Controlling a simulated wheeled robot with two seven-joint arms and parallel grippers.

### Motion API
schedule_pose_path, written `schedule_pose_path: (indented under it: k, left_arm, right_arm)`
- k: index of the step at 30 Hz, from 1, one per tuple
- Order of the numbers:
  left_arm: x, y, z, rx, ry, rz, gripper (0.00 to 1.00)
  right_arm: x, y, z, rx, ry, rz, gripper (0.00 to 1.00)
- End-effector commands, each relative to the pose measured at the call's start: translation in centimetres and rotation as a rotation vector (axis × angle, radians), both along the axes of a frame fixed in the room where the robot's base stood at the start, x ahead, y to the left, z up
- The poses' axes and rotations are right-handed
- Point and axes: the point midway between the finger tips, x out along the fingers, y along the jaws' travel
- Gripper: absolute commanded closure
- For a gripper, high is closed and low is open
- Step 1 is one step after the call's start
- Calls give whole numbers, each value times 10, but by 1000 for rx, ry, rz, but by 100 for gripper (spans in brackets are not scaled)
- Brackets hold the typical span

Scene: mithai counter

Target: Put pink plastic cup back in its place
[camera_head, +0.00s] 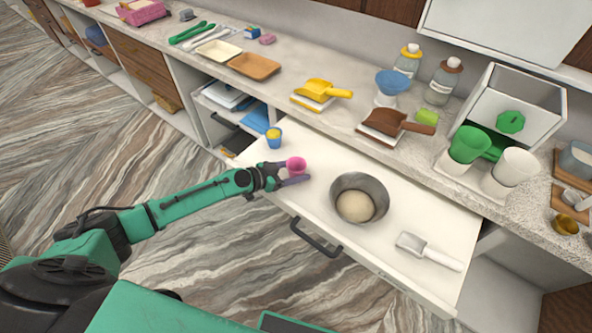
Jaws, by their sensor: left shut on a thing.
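The small pink plastic cup (296,166) is between the fingers of my left gripper (290,175), which is shut on it. The gripper is over the left part of an open white drawer (327,150). I cannot tell whether the cup touches the drawer floor. A small blue and yellow cup (274,137) stands in the drawer's back left corner, apart from the gripper. My right gripper is not in view.
The drawer also holds a metal bowl (372,185) with a pale round thing in it and a scoop (428,251). The counter (340,118) behind carries yellow and brown scoops, bottles, and green (467,146) and white (511,170) cups at the right.

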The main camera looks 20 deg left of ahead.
Motion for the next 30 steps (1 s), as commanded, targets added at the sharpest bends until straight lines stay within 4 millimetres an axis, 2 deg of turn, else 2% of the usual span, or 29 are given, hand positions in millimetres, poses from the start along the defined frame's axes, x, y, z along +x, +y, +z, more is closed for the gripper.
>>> schedule_pose_path:
  k: [11, 12, 14, 15, 25, 29, 30]
  left_arm:
    - [0, 0, -8, -1, 1, 0, 95]
    - [0, 0, -8, 0, 0, 0, 31]
    - [0, 0, -7, 0, 0, 0, 8]
    - [0, 0, -7, 0, 0, 0, 0]
    - [-5, 6, -5, 1, 0, 2, 0]
    - [-22, 20, 2, 4, 2, -1, 0]
    - [-28, 27, 2, 4, 2, 2, 0]
  right_arm:
    - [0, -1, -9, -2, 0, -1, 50]
    - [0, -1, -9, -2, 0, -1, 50]
    - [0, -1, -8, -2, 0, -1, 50]
    - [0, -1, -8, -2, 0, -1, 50]
    - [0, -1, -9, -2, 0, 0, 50]
    - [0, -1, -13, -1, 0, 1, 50]
    - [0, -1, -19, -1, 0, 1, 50]
